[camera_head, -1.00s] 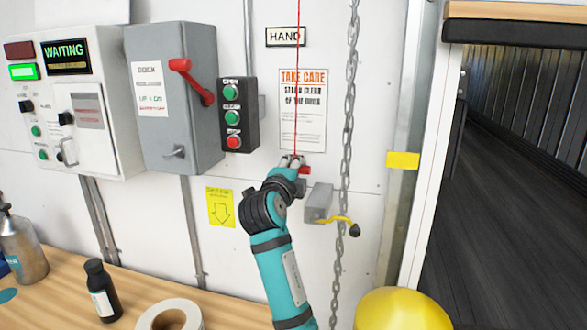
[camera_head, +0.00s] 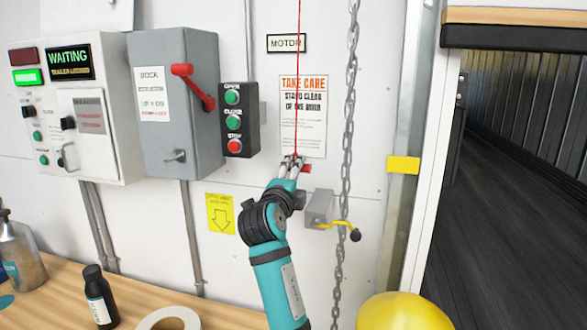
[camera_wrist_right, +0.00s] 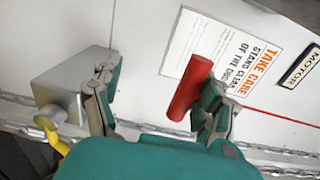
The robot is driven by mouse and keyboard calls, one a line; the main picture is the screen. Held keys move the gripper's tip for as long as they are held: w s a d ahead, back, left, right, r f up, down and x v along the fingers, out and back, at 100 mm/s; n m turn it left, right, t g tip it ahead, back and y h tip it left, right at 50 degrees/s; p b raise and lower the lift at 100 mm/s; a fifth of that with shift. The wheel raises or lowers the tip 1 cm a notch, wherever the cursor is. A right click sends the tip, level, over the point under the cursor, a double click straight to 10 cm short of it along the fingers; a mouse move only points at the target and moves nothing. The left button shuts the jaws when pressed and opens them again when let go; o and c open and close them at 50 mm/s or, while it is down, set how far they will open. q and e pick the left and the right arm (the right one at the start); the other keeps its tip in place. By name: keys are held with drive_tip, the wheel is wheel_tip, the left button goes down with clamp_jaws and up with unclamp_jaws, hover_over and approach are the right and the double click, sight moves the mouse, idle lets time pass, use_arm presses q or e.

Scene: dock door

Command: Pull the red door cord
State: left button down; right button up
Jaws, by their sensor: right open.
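The red door cord (camera_head: 298,60) hangs down the white wall in front of the warning sign, with a short red handle (camera_head: 307,168) at its lower end. My right gripper (camera_head: 292,161) is at the handle. In the right wrist view the red handle (camera_wrist_right: 190,88) lies tilted beside the inner side of one finger of my open right gripper (camera_wrist_right: 157,105). I cannot tell whether they touch. The cord (camera_wrist_right: 285,117) runs off to the right there, partly hidden behind that finger. The other finger is apart from the handle. My left gripper is not in view.
A hanging chain (camera_head: 347,120) and a grey box (camera_head: 318,206) with a yellow lever are close to the right of my gripper. A push-button box (camera_head: 238,120) and a grey switch box (camera_head: 150,110) are left. A wooden bench (camera_head: 60,290) and yellow dome (camera_head: 400,312) are below.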

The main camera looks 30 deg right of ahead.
drive_tip(key=o, duration=0.4)
drive_tip(key=shift+d, duration=0.1)
drive_tip(key=shift+b+v, duration=1.9)
drive_tip(key=shift+v, duration=3.15)
